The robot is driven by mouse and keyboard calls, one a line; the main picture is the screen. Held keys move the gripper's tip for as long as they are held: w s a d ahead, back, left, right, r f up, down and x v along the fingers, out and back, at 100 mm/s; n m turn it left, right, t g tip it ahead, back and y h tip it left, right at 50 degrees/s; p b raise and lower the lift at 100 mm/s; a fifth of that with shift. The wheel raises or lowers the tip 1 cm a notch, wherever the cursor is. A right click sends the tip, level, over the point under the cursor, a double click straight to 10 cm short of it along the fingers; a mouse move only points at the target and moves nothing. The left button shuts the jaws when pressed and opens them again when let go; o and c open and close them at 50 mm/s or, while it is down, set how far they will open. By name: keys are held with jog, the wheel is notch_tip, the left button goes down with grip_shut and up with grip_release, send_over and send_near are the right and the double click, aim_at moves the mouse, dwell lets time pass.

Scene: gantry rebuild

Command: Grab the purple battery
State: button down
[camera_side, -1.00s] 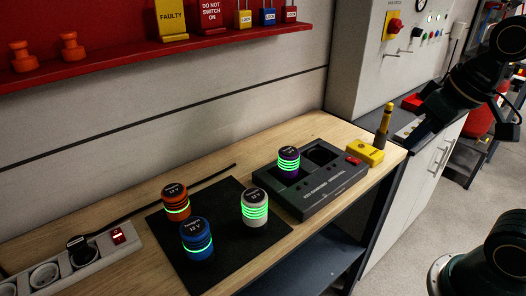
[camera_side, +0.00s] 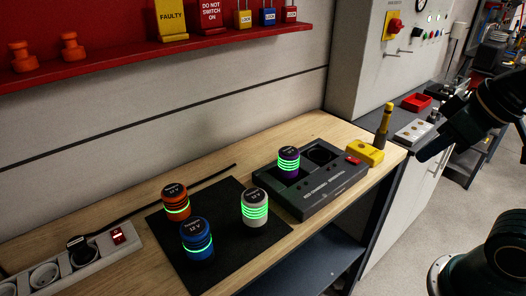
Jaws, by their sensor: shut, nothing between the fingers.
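The purple battery (camera_side: 289,162), with green glowing rings, stands upright in a bay of the dark charging station (camera_side: 330,196) on the wooden bench. The bay to its right is empty. My gripper (camera_side: 421,156) is at the right, beyond the bench's right end and well apart from the battery. It is shut and empty; its fingers show only as a dark shape.
An orange battery (camera_side: 175,203), a blue battery (camera_side: 197,240) and a white battery (camera_side: 255,208) stand on a black mat (camera_side: 220,205) left of the charger. A yellow block with an upright yellow-and-dark post (camera_side: 384,120) stands at the bench's right end. A power strip (camera_side: 75,262) lies at the left.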

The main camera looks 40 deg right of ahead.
jog(key=c, duration=0.6)
grip_release()
jog(key=shift+w+r, duration=0.1)
jog(key=w+a+r+n+g, duration=0.1)
jog(key=w+r+n, duration=0.1)
jog(key=w+n, duration=0.3)
jog(key=w+a+r+n+g, duration=0.1)
jog(key=w+r+n+g, duration=0.2)
jog(key=w, duration=0.5)
jog(key=w+a+f+n, duration=0.1)
jog(key=w+n, duration=0.2)
jog(key=w, duration=0.1)
jog(key=w+a+f+n+g, duration=0.1)
jog(key=w+f+n, duration=0.1)
jog(key=w+n, duration=0.2)
jog(key=w+a+f+n, duration=0.2)
jog(key=w+n, duration=0.1)
jog(key=w, duration=0.3)
jog(key=shift+w+g, duration=0.15)
jog(key=shift+g, duration=0.15)
